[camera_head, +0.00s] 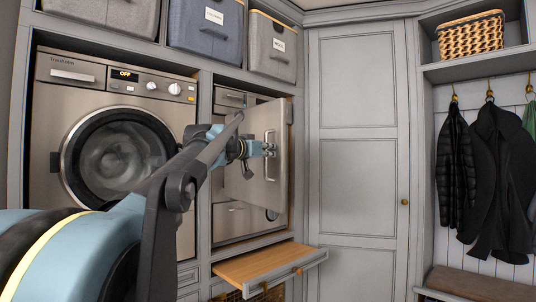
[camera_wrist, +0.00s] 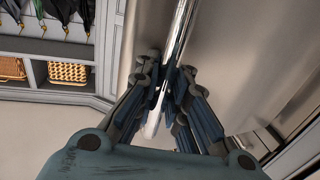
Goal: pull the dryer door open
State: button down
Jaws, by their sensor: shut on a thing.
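The dryer (camera_head: 231,98) is the steel machine in the right-hand bay of the cabinet, partly hidden behind its door and my arm. Its flat steel door (camera_head: 256,118) stands at an angle out from the front, so it appears partly open. A vertical bar handle (camera_head: 273,170) is on the door. My gripper (camera_head: 266,149) is at the handle, with its fingers shut around the bar. In the wrist view the shiny handle (camera_wrist: 183,30) runs between the fingers of my gripper (camera_wrist: 165,95), and the door surface (camera_wrist: 240,50) lies just beside it.
A washer (camera_head: 75,110) with a round door stands to the left. A wooden pull-out shelf (camera_head: 262,263) juts out below the dryer. A tall grey cupboard (camera_head: 358,150) is to the right, then hanging coats (camera_head: 495,170) above a bench (camera_head: 470,283). Fabric bins (camera_head: 207,35) sit above.

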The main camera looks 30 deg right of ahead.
jog(key=shift+s, duration=0.1)
jog(key=c, duration=1.6)
grip_release()
jog(key=shift+c, duration=0.2)
jog(key=shift+a, duration=0.1)
jog(key=v, duration=1.1)
jog(key=shift+a, duration=0.3)
